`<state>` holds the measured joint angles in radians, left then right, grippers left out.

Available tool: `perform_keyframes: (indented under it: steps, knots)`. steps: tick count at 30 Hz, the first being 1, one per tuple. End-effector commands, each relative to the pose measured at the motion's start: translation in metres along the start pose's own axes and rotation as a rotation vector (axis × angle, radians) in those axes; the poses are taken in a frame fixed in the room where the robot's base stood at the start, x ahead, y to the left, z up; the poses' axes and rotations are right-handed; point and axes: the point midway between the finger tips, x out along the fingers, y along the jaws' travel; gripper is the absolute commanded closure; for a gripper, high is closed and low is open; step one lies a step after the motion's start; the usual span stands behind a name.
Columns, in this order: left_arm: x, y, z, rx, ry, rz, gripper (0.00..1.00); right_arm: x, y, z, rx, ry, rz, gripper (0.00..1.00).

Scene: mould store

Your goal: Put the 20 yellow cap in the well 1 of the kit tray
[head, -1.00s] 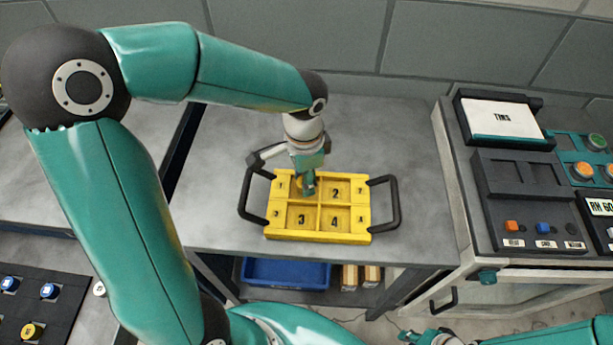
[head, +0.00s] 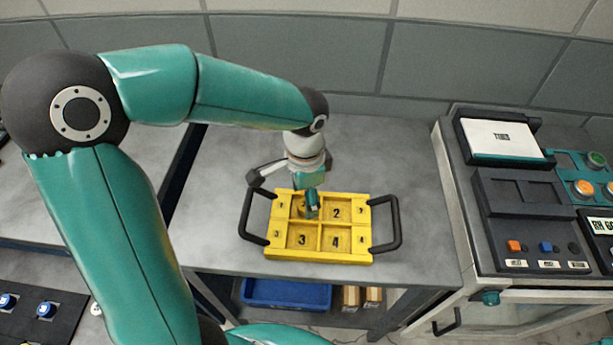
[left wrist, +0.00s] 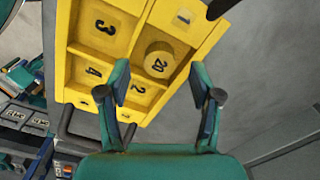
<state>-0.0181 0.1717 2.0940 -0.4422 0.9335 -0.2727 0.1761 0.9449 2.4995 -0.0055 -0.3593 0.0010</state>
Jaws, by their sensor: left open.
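The yellow kit tray (head: 318,254) stands on the grey table, with black handles at both ends and wells marked by numbers. The round yellow cap marked 20 (left wrist: 158,61) lies in the well beside the rim label 1, in the left wrist view. The wells numbered 2, 3 and 4 look empty. My left gripper (head: 311,210) is over that well in the head view. In the left wrist view the left gripper (left wrist: 160,77) is open, its two fingers apart on either side of the cap, with visible gaps. My right gripper is out of view.
A machine with a button panel (head: 540,246) stands to the right. A blue bin (head: 286,294) is on the shelf below the table. A dark board with blue caps (head: 45,310) is at the lower left. The tabletop around the tray is clear.

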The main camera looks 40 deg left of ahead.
Motion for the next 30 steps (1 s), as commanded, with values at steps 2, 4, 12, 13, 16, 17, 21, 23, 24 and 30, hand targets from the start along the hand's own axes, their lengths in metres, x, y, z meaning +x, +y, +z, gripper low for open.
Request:
perform_keyframes:
  steps: [2, 4, 12, 13, 16, 17, 21, 23, 24, 30]
  knots:
    - [-0.011, -0.001, -0.001, 0.0, 0.005, -0.003, 0.35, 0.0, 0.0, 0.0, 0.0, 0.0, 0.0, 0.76]
    - [-0.024, 0.0, -0.001, 0.001, 0.007, -0.002, 0.35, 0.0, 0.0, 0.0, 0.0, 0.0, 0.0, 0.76]
    - [-0.078, -0.001, -0.002, 0.001, 0.006, -0.002, 0.35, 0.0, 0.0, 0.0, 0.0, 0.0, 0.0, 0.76]
    - [-0.083, -0.001, -0.002, 0.002, 0.007, -0.002, 0.35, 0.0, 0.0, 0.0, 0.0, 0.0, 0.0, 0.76]
    - [-0.097, -0.001, -0.002, 0.001, 0.004, -0.001, 0.35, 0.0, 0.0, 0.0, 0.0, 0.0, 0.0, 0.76]
    - [-0.1, -0.001, -0.002, 0.001, 0.004, -0.001, 0.35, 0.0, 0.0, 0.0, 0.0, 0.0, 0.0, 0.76]
    - [-0.109, -0.001, -0.002, 0.001, 0.002, 0.001, 0.35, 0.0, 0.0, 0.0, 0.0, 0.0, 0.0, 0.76]
    - [-0.11, -0.001, -0.002, 0.001, 0.001, 0.001, 0.35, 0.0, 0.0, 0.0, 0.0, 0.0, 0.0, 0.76]
    - [-0.11, -0.001, -0.002, 0.001, 0.001, 0.001, 0.35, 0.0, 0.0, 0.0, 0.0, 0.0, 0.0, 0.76]
    - [-0.11, -0.001, -0.001, 0.0, 0.001, 0.001, 0.35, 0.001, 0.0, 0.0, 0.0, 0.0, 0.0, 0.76]
